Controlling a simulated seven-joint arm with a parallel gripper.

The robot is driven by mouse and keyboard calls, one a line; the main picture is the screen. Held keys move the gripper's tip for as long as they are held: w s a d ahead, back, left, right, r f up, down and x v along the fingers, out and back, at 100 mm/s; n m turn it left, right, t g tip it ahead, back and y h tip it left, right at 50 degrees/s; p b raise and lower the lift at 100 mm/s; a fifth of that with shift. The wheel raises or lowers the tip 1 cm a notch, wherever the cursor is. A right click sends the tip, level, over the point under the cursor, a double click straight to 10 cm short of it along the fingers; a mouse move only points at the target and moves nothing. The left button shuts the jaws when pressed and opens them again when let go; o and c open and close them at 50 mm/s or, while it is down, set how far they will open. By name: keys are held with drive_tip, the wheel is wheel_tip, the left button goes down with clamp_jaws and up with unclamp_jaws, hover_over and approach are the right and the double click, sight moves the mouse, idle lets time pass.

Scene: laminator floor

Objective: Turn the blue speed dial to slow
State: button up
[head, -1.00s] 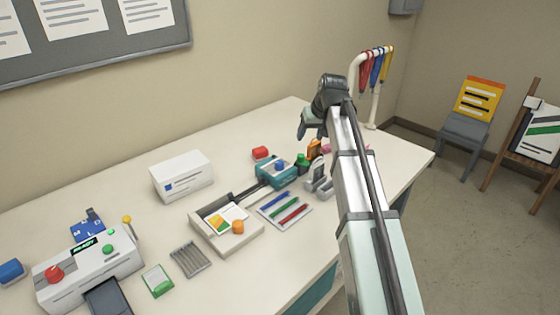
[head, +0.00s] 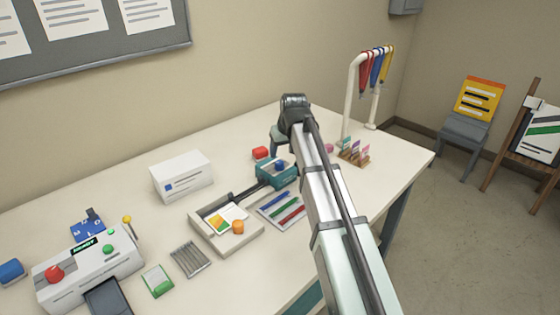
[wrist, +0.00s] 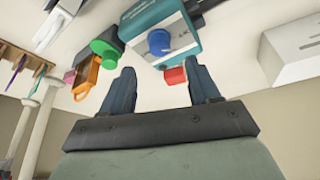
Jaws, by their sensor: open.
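A blue lettered plate (head: 88,226) with a dark pointer-like part stands behind the white laminator (head: 75,285) at the left. A round blue knob (head: 280,165) sits on a teal machine (head: 290,177) near the table's middle; the knob also shows in the wrist view (wrist: 160,42). Which of the two is the speed dial, and its setting, I cannot read. My gripper (head: 279,140) is above the table near the teal machine, far to the right of the laminator. In the wrist view its fingers (wrist: 161,76) are apart with nothing held between them.
A white lanyard stand (head: 350,95) is at the right.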

sight(279, 162)
drive_tip(key=shift+x, duration=3.45)
drive_tip(key=c, duration=1)
